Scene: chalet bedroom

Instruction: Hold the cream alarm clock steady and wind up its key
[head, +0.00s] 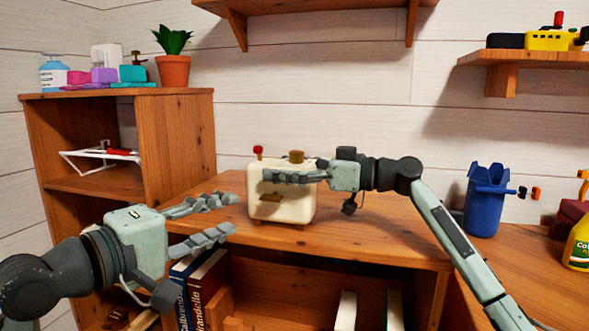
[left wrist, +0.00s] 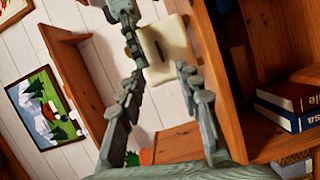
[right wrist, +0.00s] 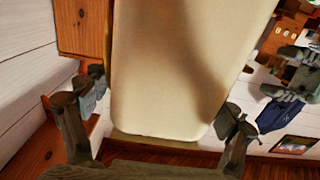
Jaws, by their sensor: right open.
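The cream alarm clock (head: 290,208) stands upright on the wooden desk (head: 370,240). A brown key (head: 270,198) is on its front face, also visible as a dark bar in the left wrist view (left wrist: 157,50). My right gripper (head: 268,176) reaches in from the right at the clock's upper part. In the right wrist view the cream body (right wrist: 175,60) fills the space between its open fingers (right wrist: 165,100); contact is unclear. My left gripper (head: 234,214) is open and empty, to the left of the clock, with its fingers pointing toward it.
A wooden shelf unit (head: 175,150) stands at the left, with a potted plant (head: 174,70) and bottles on top. A blue container (head: 483,205) and a yellow bottle (head: 579,245) stand at the right. Books (head: 205,290) sit below the desk top. The desk beside the clock is clear.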

